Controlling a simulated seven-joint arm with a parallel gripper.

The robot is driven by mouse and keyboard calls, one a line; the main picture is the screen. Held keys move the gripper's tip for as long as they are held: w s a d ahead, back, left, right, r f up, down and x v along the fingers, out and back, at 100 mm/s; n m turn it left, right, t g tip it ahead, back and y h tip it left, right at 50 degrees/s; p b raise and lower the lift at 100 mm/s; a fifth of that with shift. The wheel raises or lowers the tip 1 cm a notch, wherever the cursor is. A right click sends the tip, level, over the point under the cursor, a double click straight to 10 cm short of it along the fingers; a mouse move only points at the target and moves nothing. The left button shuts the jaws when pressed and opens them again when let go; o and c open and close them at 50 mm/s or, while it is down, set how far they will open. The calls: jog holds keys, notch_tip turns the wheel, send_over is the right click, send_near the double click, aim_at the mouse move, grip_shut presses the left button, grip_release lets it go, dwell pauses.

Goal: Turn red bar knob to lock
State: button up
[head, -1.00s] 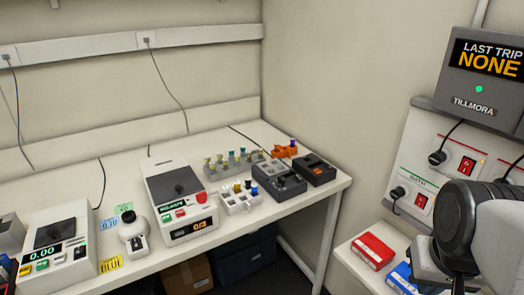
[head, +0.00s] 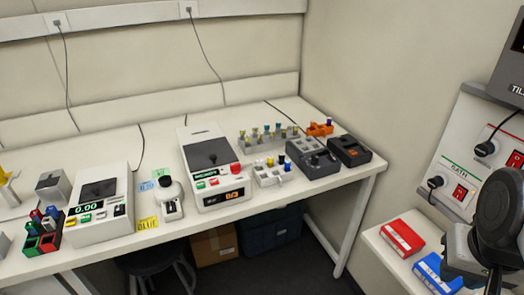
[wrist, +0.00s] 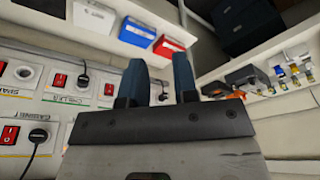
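A red knob (head: 237,168) sits at the right front of the white device (head: 222,205) with a dark lid and a lit display, on the bench. It is too small to tell its shape or which way it is turned. My gripper (wrist: 158,65) shows in the wrist view with two dark blue fingers apart and nothing between them. In the head view only my arm shows, at the lower right, well away from the knob; the fingertips are hidden there. The knob cannot be made out in the wrist view.
A white device (head: 103,215) reading 0.00 and a small microscope-like instrument (head: 170,200) stand left of the knob's device. Racks with vials (head: 268,137) and dark blocks (head: 312,158) stand right. A red box (head: 402,237) and blue box (head: 438,272) lie below the switch panel (head: 450,165).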

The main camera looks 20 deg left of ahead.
jog(key=shift+o, duration=0.8)
jog(key=shift+w+a+r, duration=0.1)
jog(key=shift+w+a, duration=0.1)
jog(key=shift+w, duration=0.1)
jog(key=w+a+r+m, duration=0.2)
jog(key=w+a+r, duration=0.1)
jog(key=w+a, duration=0.6)
jog(key=m+g, duration=0.3)
jog(key=m, duration=0.4)
send_over(235, 164)
jog(key=f, duration=0.6)
jog(key=shift+d+f, duration=0.35)
jog(key=shift+a+f, duration=0.1)
jog(key=shift+a, duration=0.25)
jog(key=shift+f, duration=0.15)
jog(key=shift+f, duration=3.75)
